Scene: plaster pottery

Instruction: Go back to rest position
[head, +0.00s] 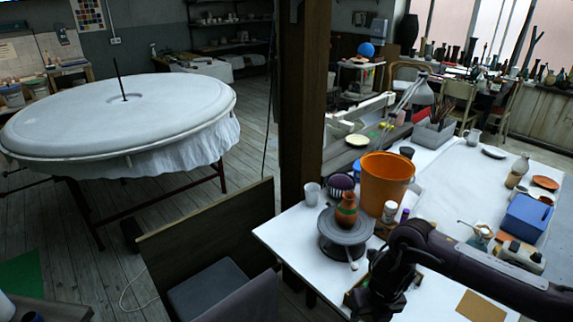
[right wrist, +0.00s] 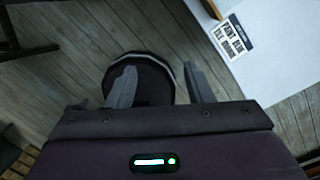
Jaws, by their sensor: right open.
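My right arm comes in from the right in the head view, over the near end of the white table. Its dark gripper end (head: 376,296) hangs at the table's near edge, and its fingers are hard to make out there. In the right wrist view my right gripper (right wrist: 160,86) shows two grey fingers spread apart with nothing held between them. A dark round thing with a pale rim (right wrist: 140,75) lies below the fingers; I cannot tell what it is. My left gripper is not in view.
The white table (head: 285,232) bears an orange bucket (head: 386,182), a terracotta vase (head: 346,210) on a dark turntable (head: 345,232) and a blue box (head: 525,217). A wooden post (head: 303,100) stands behind it. A chair (head: 208,286) and wooden panel (head: 205,232) stand left.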

